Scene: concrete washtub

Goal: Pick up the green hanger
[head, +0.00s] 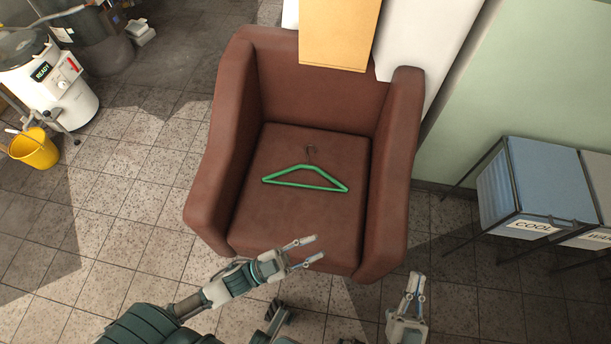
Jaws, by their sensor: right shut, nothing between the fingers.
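The green hanger (305,184) lies flat on the seat of a reddish-brown armchair (232,140). Its dark hook points to the back of the chair. My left gripper (309,252) is at the front edge of the seat, nearer to me than the hanger and apart from it. Its two fingers are spread, with nothing between them. My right gripper (416,279) is to the right of the chair's front right corner, away from the hanger. Its fingers are together and hold nothing.
The chair's raised arms flank the seat. A tan board (339,32) stands behind the backrest. A blue bin marked COOL (545,185) in a dark frame is at the right. A yellow bucket (34,149) and a white machine (52,90) are at the left. Tiled floor between is clear.

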